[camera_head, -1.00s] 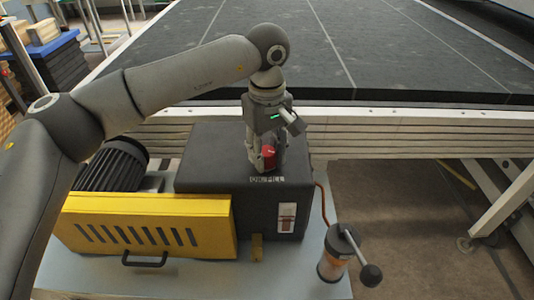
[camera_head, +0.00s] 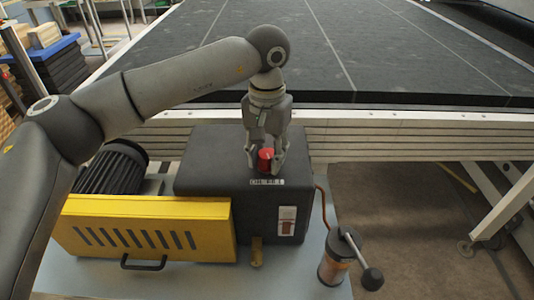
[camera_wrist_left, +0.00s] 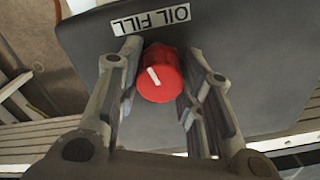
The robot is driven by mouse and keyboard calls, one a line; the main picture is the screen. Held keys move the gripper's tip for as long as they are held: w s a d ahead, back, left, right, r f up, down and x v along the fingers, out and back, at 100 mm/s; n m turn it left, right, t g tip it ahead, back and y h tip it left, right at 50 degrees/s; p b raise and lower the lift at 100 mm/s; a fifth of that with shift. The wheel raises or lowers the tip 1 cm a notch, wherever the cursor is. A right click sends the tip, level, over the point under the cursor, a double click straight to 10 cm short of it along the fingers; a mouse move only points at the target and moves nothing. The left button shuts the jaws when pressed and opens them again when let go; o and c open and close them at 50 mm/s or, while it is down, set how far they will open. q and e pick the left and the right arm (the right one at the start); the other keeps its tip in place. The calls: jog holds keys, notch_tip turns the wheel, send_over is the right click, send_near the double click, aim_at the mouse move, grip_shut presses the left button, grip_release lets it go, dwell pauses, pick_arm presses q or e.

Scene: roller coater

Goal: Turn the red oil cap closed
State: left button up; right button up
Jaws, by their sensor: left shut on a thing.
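The red oil cap (camera_head: 265,160) sits on top of the dark gearbox housing (camera_head: 200,165), just behind the "OIL FILL" label (camera_head: 267,182). In the left wrist view the cap (camera_wrist_left: 161,75) is round, with a white mark slanting across its top. My left gripper (camera_head: 265,165) points down from above, its fingers on both sides of the cap and shut on it. In the left wrist view the fingers (camera_wrist_left: 160,90) flank the cap left and right. My right gripper is not in view.
A yellow guard (camera_head: 150,225) with a black handle stands in front of a ribbed motor (camera_head: 112,165). A hand-cranked pump (camera_head: 338,258) with a copper line stands right of the housing. The large black conveyor bed (camera_head: 340,50) lies behind.

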aim_at(267, 153)
pick_arm(q)
jog(key=shift+r+m, duration=0.1)
jog(key=shift+m, duration=1.5)
jog(key=o, duration=1)
jog(key=shift+o, duration=0.2)
notch_tip(267, 153, up, 12)
